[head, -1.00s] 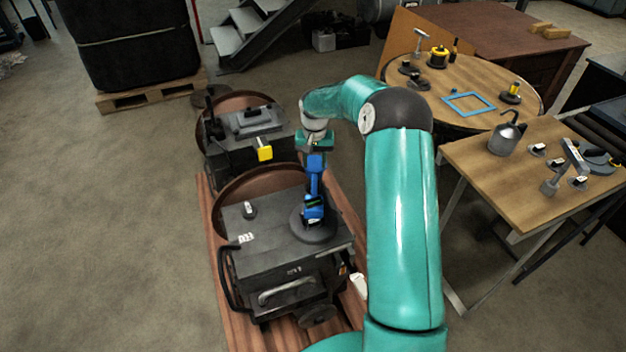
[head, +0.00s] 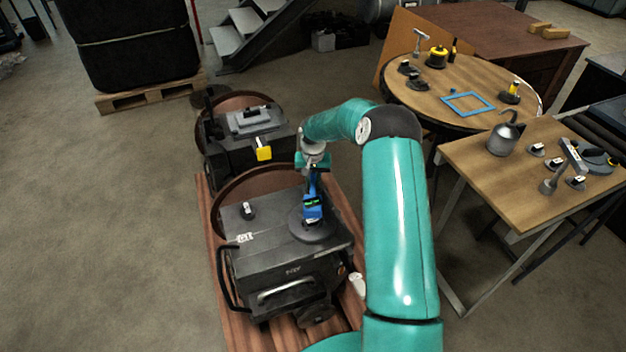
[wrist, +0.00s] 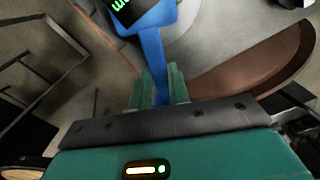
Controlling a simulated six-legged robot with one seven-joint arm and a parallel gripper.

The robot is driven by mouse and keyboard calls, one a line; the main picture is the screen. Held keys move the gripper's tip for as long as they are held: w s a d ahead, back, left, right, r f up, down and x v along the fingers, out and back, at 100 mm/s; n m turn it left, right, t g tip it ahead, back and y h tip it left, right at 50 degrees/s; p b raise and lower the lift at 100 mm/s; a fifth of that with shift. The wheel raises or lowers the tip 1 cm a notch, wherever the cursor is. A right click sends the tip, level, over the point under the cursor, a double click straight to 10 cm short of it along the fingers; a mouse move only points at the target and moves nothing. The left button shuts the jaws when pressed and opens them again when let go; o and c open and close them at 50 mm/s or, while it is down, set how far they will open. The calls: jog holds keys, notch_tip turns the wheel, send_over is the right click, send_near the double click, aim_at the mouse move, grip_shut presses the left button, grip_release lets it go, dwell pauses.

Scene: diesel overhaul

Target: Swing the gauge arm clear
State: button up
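The gauge arm (head: 313,205) is a blue bar with a dark, green-lit display, on a round grey base (head: 313,231) on top of the nearer dark machine. My gripper (head: 312,168) is at the far end of the bar. In the wrist view, the teal fingers of my gripper (wrist: 160,88) stand on both sides of the blue bar (wrist: 157,60) and look closed on it. The display end of the gauge arm (wrist: 142,12) is cut off by the top edge there. The exact finger contact is partly hidden.
The nearer machine (head: 290,268) stands on a wooden plank base (head: 211,245). A small black-and-white piece (head: 247,211) sits left of the gauge base. Tool tables (head: 480,180) stand to the right; floor at left is clear.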

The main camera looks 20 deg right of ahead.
grip_shut()
